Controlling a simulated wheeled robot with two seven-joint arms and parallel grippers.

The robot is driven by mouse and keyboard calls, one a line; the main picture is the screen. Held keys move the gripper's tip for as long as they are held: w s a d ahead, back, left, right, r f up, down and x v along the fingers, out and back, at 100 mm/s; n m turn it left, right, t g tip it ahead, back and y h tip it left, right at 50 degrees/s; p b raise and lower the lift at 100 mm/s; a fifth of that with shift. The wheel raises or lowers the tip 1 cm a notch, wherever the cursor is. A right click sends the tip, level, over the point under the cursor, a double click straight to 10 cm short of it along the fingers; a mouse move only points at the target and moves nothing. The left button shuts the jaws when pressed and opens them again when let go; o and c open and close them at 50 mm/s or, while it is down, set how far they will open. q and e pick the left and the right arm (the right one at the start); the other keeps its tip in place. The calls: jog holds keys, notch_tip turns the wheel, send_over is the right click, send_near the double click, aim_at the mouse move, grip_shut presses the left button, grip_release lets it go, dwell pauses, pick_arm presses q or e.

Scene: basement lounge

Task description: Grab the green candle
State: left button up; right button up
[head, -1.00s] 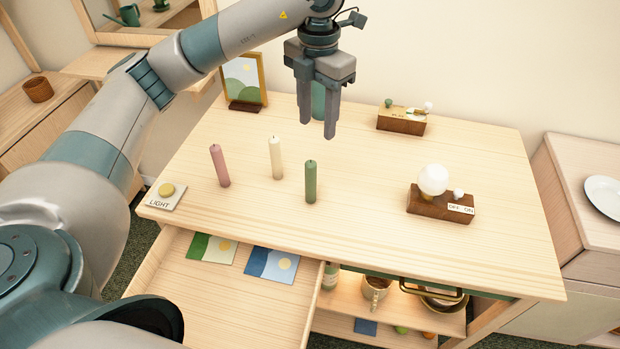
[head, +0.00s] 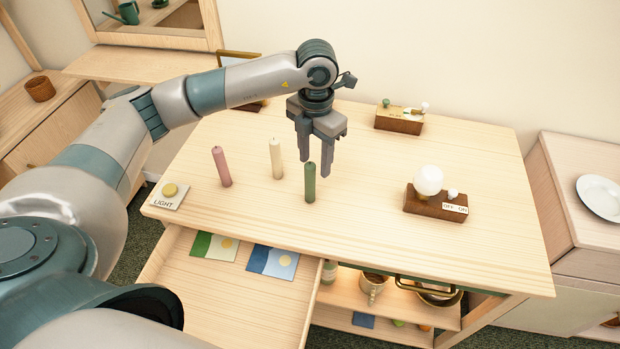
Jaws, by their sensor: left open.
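The green candle (head: 310,184) stands upright on the wooden table (head: 350,240), right of a cream candle (head: 276,159) and a pink candle (head: 222,167). My left gripper (head: 315,168) points down with its two fingers apart. It is empty, just above and around the top of the green candle in the picture; the exact depth between them I cannot tell. My right gripper is not in view.
A lamp block with a white bulb and switch (head: 434,205) stands to the right, and another wooden switch box (head: 399,120) at the back. A light button (head: 170,195) sits at the front left. An open drawer (head: 215,290) holds two pictures. A frame stands behind my arm.

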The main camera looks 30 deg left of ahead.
aim_at(311, 177)
pick_arm(q)
jog(key=shift+f, duration=0.8)
jog(key=shift+a+f+p, duration=0.1)
jog(key=shift+f+p, duration=0.1)
jog(key=shift+p, duration=0.2)
jog(key=f, duration=0.1)
jog(key=f+p, duration=0.2)
jog(key=shift+s+a+f, duration=0.3)
jog(key=shift+a+f, duration=0.05)
jog(key=shift+a, duration=0.05)
jog(key=shift+w+f, duration=0.1)
jog(key=shift+f, duration=0.45)
grip_shut()
